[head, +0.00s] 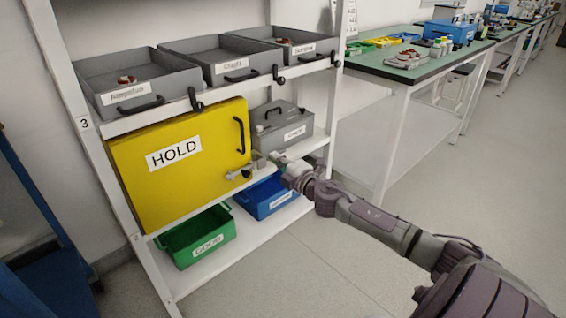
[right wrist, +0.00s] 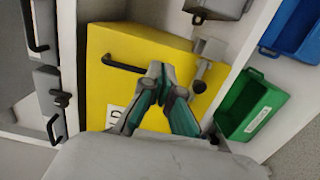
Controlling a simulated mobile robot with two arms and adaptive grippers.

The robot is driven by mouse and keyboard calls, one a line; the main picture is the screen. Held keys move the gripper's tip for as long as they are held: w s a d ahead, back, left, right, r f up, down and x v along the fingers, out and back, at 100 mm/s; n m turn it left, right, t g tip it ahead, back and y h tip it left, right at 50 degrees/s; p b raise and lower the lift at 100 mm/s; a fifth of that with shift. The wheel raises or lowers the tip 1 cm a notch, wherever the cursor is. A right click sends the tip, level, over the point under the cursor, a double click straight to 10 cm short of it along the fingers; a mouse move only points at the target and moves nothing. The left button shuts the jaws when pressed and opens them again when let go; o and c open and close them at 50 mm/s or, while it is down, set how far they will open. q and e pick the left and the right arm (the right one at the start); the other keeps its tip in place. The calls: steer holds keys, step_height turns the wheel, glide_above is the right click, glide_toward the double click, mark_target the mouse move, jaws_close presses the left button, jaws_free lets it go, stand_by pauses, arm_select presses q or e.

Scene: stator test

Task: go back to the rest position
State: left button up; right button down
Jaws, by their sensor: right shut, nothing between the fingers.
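My right arm reaches in from the lower right in the head view. Its gripper (head: 277,160) is at the right edge of the yellow HOLD door (head: 205,128), near the metal latch (head: 240,173). In the right wrist view the right gripper (right wrist: 160,70) is shut with its fingertips together and nothing between them, in front of the yellow door (right wrist: 110,85). The door's black handle (right wrist: 122,64) and the latch (right wrist: 203,70) show beside the fingers. The door looks closed. Whether the fingers touch the latch cannot be told. My left gripper is not in view.
A white shelf rack (head: 147,243) holds grey trays (head: 130,84) on top, a grey lidded box (head: 281,127) beside the door, and green (head: 199,238) and blue (head: 266,197) bins below. A green-topped bench (head: 412,73) stands behind right. Floor to the right is clear.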

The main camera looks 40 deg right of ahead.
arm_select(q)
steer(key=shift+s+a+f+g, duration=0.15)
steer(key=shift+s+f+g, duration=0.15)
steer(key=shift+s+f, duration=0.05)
arm_select(e)
steer(key=shift+s, duration=1.25)
steer(key=shift+f, duration=0.1)
